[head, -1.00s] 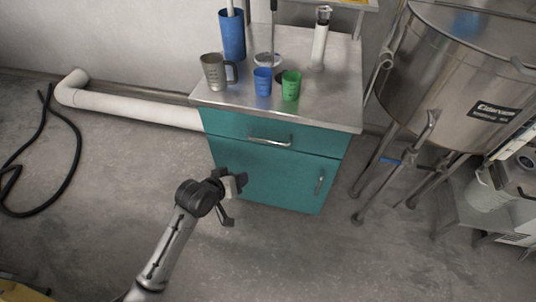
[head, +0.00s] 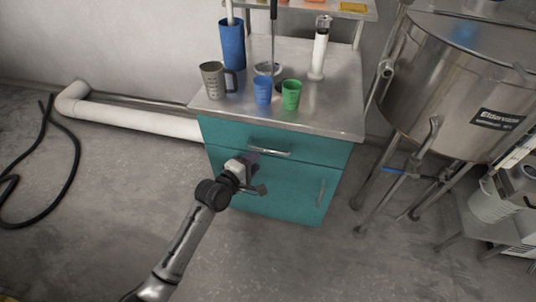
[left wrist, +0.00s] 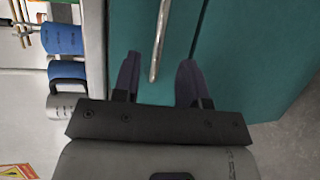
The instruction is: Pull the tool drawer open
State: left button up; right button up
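The tool drawer (head: 300,148) is the shut teal top front of a small cabinet, with a horizontal metal bar handle (head: 268,151). My left gripper (head: 257,173) is in front of the cabinet, near the left end of this handle. In the left wrist view the two dark fingers (left wrist: 159,72) are open and apart. The drawer handle (left wrist: 160,40) shows between them, its near end among the fingertips. I cannot tell how deep the fingers reach around it. The gripper appears empty. My right gripper is not in view.
A teal door (head: 285,191) with its own handle (head: 320,193) is below the drawer. The steel top (head: 333,105) holds a grey jug (head: 214,78), a blue cup (head: 262,91) and a green cup (head: 291,95). A steel tank (head: 440,85) stands right.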

aim_at(266, 151)
pick_arm(q)
jog(key=shift+b+x, duration=2)
jog(key=shift+x, duration=1.95)
jog(key=shift+c, duration=0.3)
grip_shut()
